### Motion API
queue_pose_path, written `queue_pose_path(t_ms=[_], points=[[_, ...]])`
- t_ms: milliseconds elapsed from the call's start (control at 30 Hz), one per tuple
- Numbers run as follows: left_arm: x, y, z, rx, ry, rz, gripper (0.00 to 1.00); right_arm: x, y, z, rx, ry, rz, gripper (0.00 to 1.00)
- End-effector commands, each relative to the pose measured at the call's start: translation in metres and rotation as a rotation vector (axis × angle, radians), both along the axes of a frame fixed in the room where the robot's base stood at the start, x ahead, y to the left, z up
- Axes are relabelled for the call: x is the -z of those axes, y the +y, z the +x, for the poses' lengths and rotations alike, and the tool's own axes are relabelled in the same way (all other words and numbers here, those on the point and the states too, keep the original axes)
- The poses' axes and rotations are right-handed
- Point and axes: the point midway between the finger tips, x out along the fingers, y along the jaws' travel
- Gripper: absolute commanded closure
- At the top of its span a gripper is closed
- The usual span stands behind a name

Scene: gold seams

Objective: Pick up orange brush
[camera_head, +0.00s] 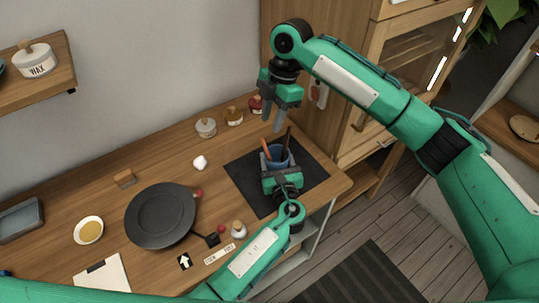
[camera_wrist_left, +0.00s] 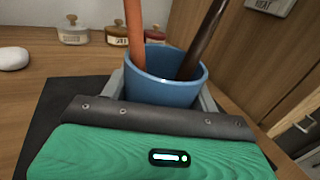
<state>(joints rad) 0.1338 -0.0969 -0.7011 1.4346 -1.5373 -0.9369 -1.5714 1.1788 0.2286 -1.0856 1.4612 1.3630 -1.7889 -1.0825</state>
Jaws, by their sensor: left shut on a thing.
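The orange brush (camera_head: 266,149) stands in a blue cup (camera_head: 278,158) on a dark mat, leaning slightly. In the left wrist view the orange handle (camera_wrist_left: 135,35) rises from the left side of the blue cup (camera_wrist_left: 165,88). My left gripper (camera_head: 279,166) is low at the mat, with its grey fingers on both sides of the cup, shut on it; the wrist view shows the fingers (camera_wrist_left: 165,95) too. My right gripper (camera_head: 273,120) hangs above and behind the cup, fingers down, apart and empty. The brush's lower end is hidden in the cup.
A dark brush (camera_head: 289,138) shares the cup. Small jars (camera_head: 234,116) stand at the wall behind the dark mat (camera_head: 245,178). A black pan (camera_head: 160,215) and a yellow-filled bowl (camera_head: 89,230) lie left. A wooden cabinet (camera_head: 335,125) stands right.

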Motion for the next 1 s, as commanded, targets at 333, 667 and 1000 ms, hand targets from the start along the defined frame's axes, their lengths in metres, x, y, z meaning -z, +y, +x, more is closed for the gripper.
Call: queue_pose_path(t_ms=[333,667,1000], points=[[0.001,0.0,0.0,-0.001,0.001,0.0,0.67,-0.014,0.018,-0.02,0.009,-0.158,-0.183,0.65],[0.0,0.0,0.0,-0.001,0.001,0.0,0.67,0.037,0.018,-0.021,0.013,-0.161,-0.191,0.65],[0.001,0.0,0.0,0.0,0.001,0.0,0.67,0.07,0.018,-0.02,0.013,-0.162,-0.19,0.65]])
